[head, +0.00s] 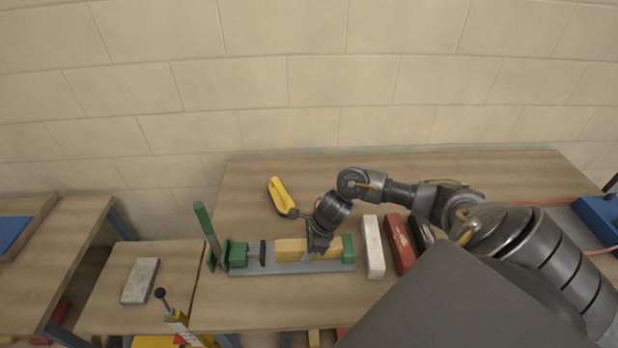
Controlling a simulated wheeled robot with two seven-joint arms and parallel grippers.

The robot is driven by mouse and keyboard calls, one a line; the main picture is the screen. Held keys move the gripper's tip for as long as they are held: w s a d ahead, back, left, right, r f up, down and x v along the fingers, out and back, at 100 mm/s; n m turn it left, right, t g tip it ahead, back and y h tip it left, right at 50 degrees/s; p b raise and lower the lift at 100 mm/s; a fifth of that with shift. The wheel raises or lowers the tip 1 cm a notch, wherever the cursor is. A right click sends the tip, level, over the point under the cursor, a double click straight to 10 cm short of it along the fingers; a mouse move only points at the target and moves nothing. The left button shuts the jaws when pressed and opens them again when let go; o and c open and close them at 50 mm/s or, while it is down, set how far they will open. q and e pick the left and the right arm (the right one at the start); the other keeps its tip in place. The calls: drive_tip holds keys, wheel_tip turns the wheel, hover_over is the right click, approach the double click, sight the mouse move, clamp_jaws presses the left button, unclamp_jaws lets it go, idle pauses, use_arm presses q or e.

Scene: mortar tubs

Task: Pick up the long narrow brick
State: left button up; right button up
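Several brick-like blocks are on the wooden table. A pale yellow block (290,249) lies lengthwise in a grey and green clamp (290,268). A long white brick (373,247), a long red brick (398,243) and a dark one (420,229) lie side by side to the right of the clamp. I cannot tell which one the task means. My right gripper (313,250) points down at the right part of the yellow block. A finger shows in front of the block; whether it grips is unclear. My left gripper is out of view.
A yellow-handled tool (279,194) lies behind the clamp. The clamp's green lever (206,228) stands up at its left end. A grey slab (140,280) lies on a lower surface at left. A blue object (600,217) is at the far right. The table's back is mostly clear.

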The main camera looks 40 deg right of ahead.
sight(333, 242)
clamp_jaws()
drive_tip(key=shift+r, duration=0.1)
drive_tip(key=shift+w+r, duration=0.1)
drive_tip(key=shift+r+p, duration=0.55)
drive_tip(key=shift+r, duration=0.05)
wheel_tip(333, 242, up, 6)
drive_tip(key=p, duration=0.3)
drive_tip(key=shift+p, duration=0.35)
drive_tip(key=s+d+b, duration=0.1)
drive_tip(key=d, duration=0.1)
drive_tip(key=s+d+f+b, duration=0.1)
drive_tip(key=s+d+b, duration=0.2)
drive_tip(key=d, duration=0.1)
drive_tip(key=shift+s+d+f+b, duration=0.2)
drive_tip(key=shift+s+b, duration=0.1)
drive_tip(key=shift+s, duration=0.1)
drive_tip(key=shift+s+d+r+b, duration=0.15)
drive_tip(key=shift+s+d+b, duration=0.6)
drive_tip(key=shift+s+d, duration=0.45)
drive_tip(key=shift+s+d+r+b, duration=0.15)
drive_tip(key=shift+s+d+b, duration=0.65)
drive_tip(key=shift+d, duration=0.7)
drive_tip(key=shift+s+d+r+b, duration=0.15)
drive_tip(key=shift+s+d+b, duration=0.5)
drive_tip(key=shift+s+d, duration=0.6)
drive_tip(key=shift+d, duration=0.15)
